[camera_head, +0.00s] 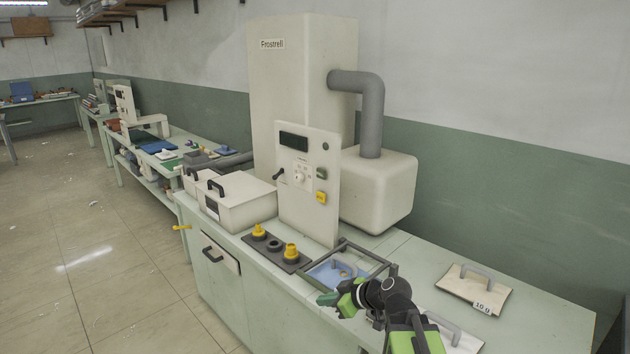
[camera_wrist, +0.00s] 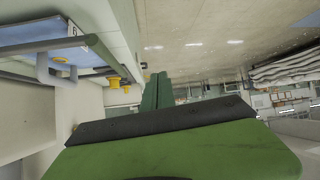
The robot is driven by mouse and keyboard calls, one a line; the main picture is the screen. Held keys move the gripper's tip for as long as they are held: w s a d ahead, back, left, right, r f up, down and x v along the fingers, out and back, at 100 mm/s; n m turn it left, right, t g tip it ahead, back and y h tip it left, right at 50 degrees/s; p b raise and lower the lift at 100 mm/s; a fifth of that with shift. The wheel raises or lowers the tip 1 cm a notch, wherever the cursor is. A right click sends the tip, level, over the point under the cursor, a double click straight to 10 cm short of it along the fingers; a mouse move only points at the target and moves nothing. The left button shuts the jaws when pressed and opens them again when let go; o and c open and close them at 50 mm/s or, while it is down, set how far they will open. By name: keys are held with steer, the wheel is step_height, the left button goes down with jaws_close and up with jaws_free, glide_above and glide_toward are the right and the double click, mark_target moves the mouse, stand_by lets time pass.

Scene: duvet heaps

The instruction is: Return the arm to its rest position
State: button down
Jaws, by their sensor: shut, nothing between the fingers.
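My gripper (camera_head: 328,299) is at the lower right of the head view, at the front edge of the pale green bench (camera_head: 412,262). Its green fingers point left and look shut and empty. In the wrist view my gripper (camera_wrist: 158,92) shows its dark green fingers together, with nothing between them. My arm is bent behind it, black and bright green. A dark metal frame around a blue tray with a handle (camera_head: 322,272) is just behind the gripper; I cannot tell if they touch. The blue tray also shows in the wrist view (camera_wrist: 28,34).
A dark strip with yellow fittings (camera_head: 276,249) and a white handled box (camera_head: 237,203) stand left of the tray. A tall Frostrell machine (camera_head: 290,80) stands behind. A handled plate (camera_head: 474,285) lies to the right. The floor (camera_head: 90,260) at left is open.

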steer(key=s+d+f+m+g+h+p, duration=0.1)
steer(key=s+d+f+m+g+h, duration=0.5)
steer(key=s+d+m, duration=0.5)
step_height(320, 180, down, 2)
steer(key=s+d+h, duration=0.1)
steer(key=h, duration=0.1)
steer(key=shift+s+d+g+h, duration=0.25)
steer(key=shift+s+g+h, duration=0.05)
steer(key=shift+s+g, duration=0.1)
steer(key=shift+f, duration=0.15)
